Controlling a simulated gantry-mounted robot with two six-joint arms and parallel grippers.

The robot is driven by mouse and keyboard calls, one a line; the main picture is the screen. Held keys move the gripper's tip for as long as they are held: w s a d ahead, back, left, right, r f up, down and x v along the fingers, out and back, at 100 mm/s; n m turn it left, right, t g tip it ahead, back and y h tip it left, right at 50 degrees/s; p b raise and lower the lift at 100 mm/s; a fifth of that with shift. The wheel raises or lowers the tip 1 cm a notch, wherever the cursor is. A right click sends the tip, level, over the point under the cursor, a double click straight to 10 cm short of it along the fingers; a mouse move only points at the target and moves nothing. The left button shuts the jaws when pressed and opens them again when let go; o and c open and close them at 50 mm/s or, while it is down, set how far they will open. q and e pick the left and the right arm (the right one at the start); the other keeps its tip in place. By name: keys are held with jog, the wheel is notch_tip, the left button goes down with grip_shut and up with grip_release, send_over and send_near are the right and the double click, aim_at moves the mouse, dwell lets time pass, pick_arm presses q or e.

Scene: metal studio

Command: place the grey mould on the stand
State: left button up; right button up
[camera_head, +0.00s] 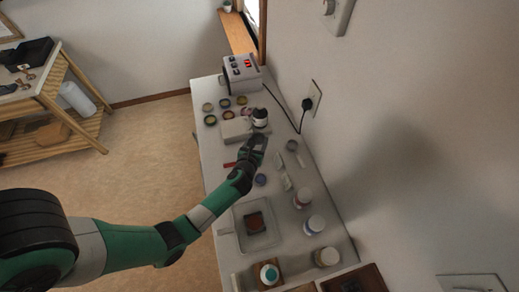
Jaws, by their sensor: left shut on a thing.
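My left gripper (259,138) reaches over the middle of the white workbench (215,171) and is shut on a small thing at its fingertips. The fingers largely hide this thing; it seems to be the grey mould, but its shape is too small to tell. Just beyond the fingertips is a small pale cylinder with a dark part (260,117). It is at the right end of a low whitish block (235,129), which may be the stand. I cannot tell whether the gripper touches the cylinder. My right gripper is not in view.
A grey device with red buttons (242,75) stands at the bench's far end, near several small round tins (225,103). A square tray (257,225) and white-lidded jars (302,197) are nearer. The wall (400,130) closes the right side.

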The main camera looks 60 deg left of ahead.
aim_at(260, 147)
pick_arm(q)
jog(key=shift+w+d+f+b, duration=0.15)
jog(key=shift+f+b, duration=0.5)
jog(key=shift+f, duration=0.35)
jog(key=shift+w+f+b, duration=0.15)
jog(key=shift+f+b, duration=0.5)
jog(key=shift+f, duration=0.3)
jog(key=shift+f, duration=0.2)
jog(key=o, duration=1.3)
jog(key=shift+r, duration=0.1)
jog(key=shift+r, duration=0.15)
jog(key=p+v, duration=0.3)
jog(key=v, duration=0.9)
jog(key=shift+w+r, duration=0.1)
